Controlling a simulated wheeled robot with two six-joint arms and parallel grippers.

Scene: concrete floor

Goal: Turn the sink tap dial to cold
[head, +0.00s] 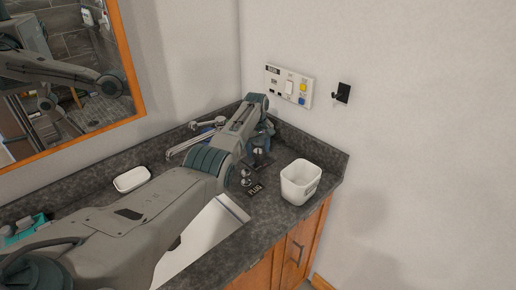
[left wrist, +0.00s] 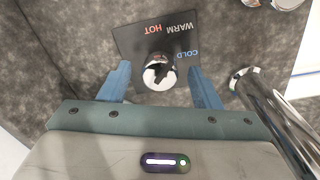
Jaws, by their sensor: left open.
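The tap dial (left wrist: 160,72) is a round chrome knob on a black plate (left wrist: 125,42) marked HOT, WARM and COLD in the left wrist view. A dark mark on the knob shows, but which label it points to I cannot tell. My left gripper (left wrist: 160,80) is open, with one blue finger on each side of the knob; whether either touches it I cannot tell. In the head view my left arm reaches over the sink (head: 204,243) and hides much of the dial area. A chrome spout (left wrist: 270,110) runs along the right in the left wrist view. My right gripper is not in view.
A white bin (head: 300,183) stands on the dark counter (head: 322,163) at the right. A black PLUG plate (head: 255,189) with chrome knobs lies near the sink. A white soap dish (head: 131,179) sits at the back left. A switch panel (head: 289,87) and black hook (head: 342,93) are on the wall.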

